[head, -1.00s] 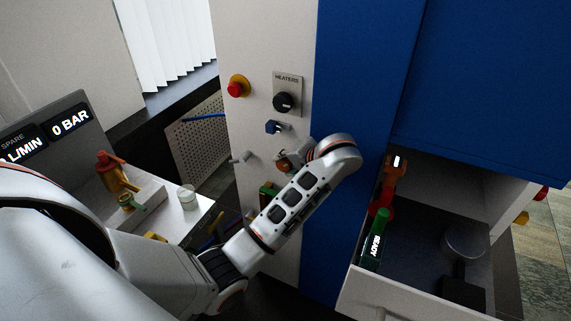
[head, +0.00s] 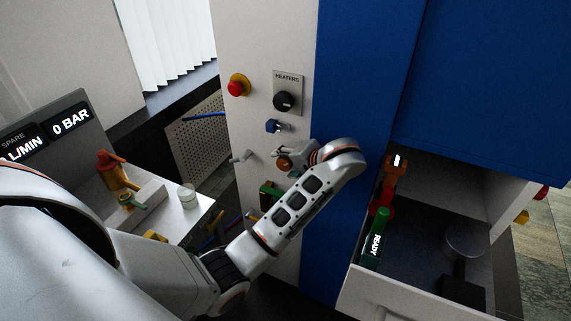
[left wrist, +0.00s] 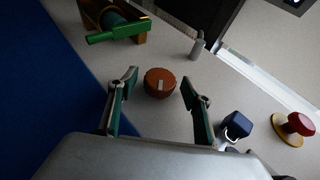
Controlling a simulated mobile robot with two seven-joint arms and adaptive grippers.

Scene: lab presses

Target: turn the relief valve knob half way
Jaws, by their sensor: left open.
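The relief valve knob appears to be the round orange-brown knob (head: 284,163) on the pale front panel, below the black heaters knob. In the left wrist view the knob (left wrist: 159,83) has a short white mark on its face. My left gripper (left wrist: 160,79) is open, with one green-lined finger on each side of the knob. Neither finger visibly touches it; how deep the tips reach around it I cannot tell. In the head view my left gripper (head: 291,160) is at the knob, partly hidden by my wrist. My right gripper is not in view.
A red button (head: 236,88) and the heaters knob (head: 284,101) sit above. An open drawer (head: 395,305) juts out at right.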

